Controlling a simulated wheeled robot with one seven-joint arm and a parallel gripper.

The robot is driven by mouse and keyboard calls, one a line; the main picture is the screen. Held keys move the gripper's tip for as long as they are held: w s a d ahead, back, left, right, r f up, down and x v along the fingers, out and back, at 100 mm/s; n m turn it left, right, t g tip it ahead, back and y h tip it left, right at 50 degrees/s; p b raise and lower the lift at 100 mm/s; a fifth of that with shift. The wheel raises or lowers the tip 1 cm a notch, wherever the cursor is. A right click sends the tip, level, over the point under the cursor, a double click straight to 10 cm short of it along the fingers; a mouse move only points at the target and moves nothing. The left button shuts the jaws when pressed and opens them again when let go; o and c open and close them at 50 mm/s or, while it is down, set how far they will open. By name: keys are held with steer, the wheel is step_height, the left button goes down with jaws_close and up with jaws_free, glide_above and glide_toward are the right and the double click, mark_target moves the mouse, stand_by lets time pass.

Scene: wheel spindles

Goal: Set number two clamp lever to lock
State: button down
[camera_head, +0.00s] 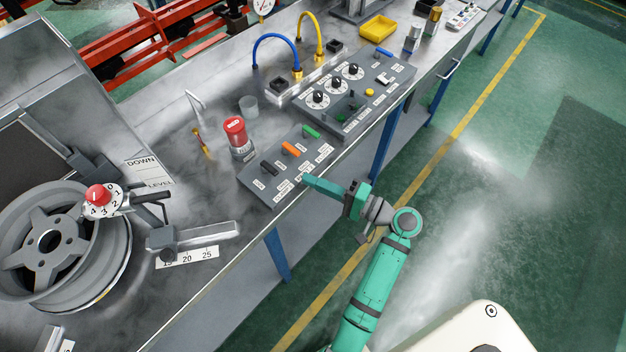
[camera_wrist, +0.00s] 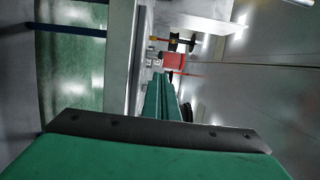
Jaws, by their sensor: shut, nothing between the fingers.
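A grey lever panel (camera_head: 262,190) lies at the bench's front edge in the head view. It bears a black lever (camera_head: 269,168), an orange lever (camera_head: 291,149) and a green lever (camera_head: 311,132), each with small white labels. The labels are too small to read, so I cannot tell which lever is number two or how it is set. My green gripper (camera_head: 308,180) is shut and empty at the panel's front edge, nearest the orange and black levers and apart from them. In the wrist view the shut fingers (camera_wrist: 165,95) point away from the camera; no lever shows clearly.
A red-topped can (camera_head: 236,135) stands behind the panel. A second panel with several dials (camera_head: 350,95) lies to its right. A grey wheel (camera_head: 50,245) with a red knob (camera_head: 98,195) stands at left. The bench's front edge runs beneath my gripper; the floor in front is clear.

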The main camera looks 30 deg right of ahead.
mark_target(290, 177)
steer(key=x, duration=0.7)
steer(key=shift+w+a, duration=0.15)
steer(key=shift+w, duration=0.15)
